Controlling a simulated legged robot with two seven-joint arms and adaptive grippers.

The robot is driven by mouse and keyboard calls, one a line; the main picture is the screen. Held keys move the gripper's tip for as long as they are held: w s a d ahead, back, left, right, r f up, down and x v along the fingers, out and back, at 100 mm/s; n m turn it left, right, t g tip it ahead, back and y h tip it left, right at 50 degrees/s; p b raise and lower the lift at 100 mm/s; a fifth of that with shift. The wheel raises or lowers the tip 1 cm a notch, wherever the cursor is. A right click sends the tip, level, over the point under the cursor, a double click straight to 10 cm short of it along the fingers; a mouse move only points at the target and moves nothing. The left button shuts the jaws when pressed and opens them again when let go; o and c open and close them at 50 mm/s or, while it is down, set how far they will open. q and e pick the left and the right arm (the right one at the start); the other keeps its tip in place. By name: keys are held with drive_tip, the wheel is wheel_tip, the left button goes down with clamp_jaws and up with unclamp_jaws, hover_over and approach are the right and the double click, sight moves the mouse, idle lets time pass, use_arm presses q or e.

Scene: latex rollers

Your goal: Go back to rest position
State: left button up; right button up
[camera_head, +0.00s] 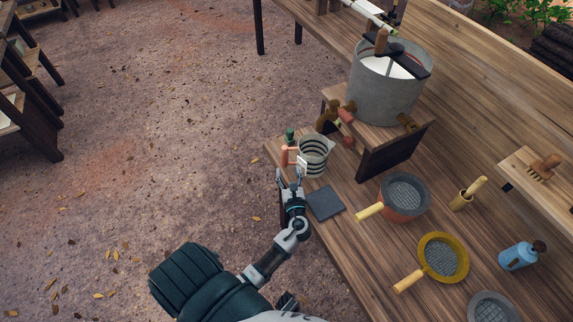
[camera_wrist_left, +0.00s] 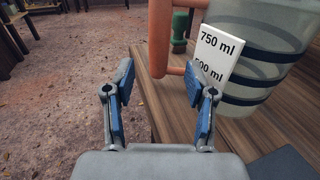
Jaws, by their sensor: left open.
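My left gripper (camera_head: 291,178) reaches in from below at the wooden table's left edge. In the left wrist view it (camera_wrist_left: 163,100) is open, with nothing between its blue-padded fingers. Just ahead stands a clear cup with dark bands (camera_head: 314,157), which also shows in the left wrist view (camera_wrist_left: 265,60). A white label reading 750 ml (camera_wrist_left: 218,55) is on its near side, behind the right finger. An orange handle (camera_wrist_left: 160,35) stands beside it, just past the fingertips. I cannot tell whether the fingers touch anything. My right gripper is not in view.
The wooden table (camera_head: 335,240) holds a dark square plate (camera_head: 324,203), a grey sieve (camera_head: 405,195), a yellow sieve (camera_head: 443,257) and a blue bottle (camera_head: 516,257). A grey bucket (camera_head: 385,95) stands on a small stand (camera_head: 385,150). Open ground (camera_head: 150,150) lies left.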

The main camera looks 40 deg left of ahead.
use_arm(q)
drive_tip(key=v, duration=0.8)
drive_tip(key=s+f+n+g+h, duration=0.5)
drive_tip(key=s+f+n, duration=0.35)
drive_tip(key=n, duration=0.45)
drive_tip(key=s+d+f+n+g+h, duration=0.1)
drive_tip(key=s+d+n+g+h, duration=0.2)
drive_tip(key=s+d+n+h, duration=0.7)
drive_tip(key=s+f+g, duration=0.1)
drive_tip(key=s+f, duration=0.3)
drive_tip(key=f, duration=1.2)
drive_tip(key=s+f+g+y, duration=0.1)
drive_tip(key=s+f, duration=0.3)
drive_tip(key=f, duration=1.3)
drive_tip(key=shift+f+n, duration=0.2)
drive_tip(key=shift+n, duration=0.2)
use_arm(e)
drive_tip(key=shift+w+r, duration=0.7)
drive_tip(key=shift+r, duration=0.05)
use_arm(q)
drive_tip(key=shift+d, duration=0.1)
